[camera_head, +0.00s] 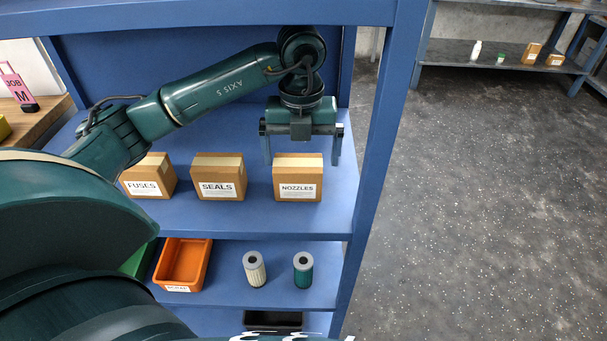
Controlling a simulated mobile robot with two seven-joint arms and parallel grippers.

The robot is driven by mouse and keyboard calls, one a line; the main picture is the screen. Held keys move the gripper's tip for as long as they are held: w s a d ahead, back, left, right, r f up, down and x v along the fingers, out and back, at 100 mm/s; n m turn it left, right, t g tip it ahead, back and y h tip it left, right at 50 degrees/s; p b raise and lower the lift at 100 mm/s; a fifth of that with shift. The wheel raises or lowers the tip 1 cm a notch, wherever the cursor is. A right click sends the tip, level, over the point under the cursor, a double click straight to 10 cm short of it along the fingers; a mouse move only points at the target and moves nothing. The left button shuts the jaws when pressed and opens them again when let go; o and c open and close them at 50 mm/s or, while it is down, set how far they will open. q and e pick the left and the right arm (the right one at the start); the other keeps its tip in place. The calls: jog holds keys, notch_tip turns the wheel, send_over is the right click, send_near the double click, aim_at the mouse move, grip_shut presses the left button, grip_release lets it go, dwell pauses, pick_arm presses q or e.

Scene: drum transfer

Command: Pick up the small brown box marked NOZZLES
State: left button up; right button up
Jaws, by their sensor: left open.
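The small brown box marked NOZZLES (298,178) stands upright on the blue shelf, at the right end of a row of three boxes. My left gripper (302,160) is just above and behind it, pointing down. Its two fingers are spread wide, one on each side of the box top, and hold nothing. The box hides part of the space between the fingertips, so I cannot tell whether they touch it. My right gripper is not in view.
The SEALS box (218,178) and FUSES box (149,178) stand to the left. A blue shelf post (376,150) rises at the right. Below are an orange bin (183,264), a white filter (254,270) and a green filter (303,271).

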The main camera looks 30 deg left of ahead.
aim_at(298, 177)
pick_arm(q)
jog(key=f, duration=0.2)
jog(key=s+f, duration=0.1)
jog(key=f, duration=0.1)
jog(key=shift+a+f, duration=0.1)
jog(key=shift+f, duration=0.75)
jog(key=shift+r, duration=0.1)
jog(key=c, duration=1.1)
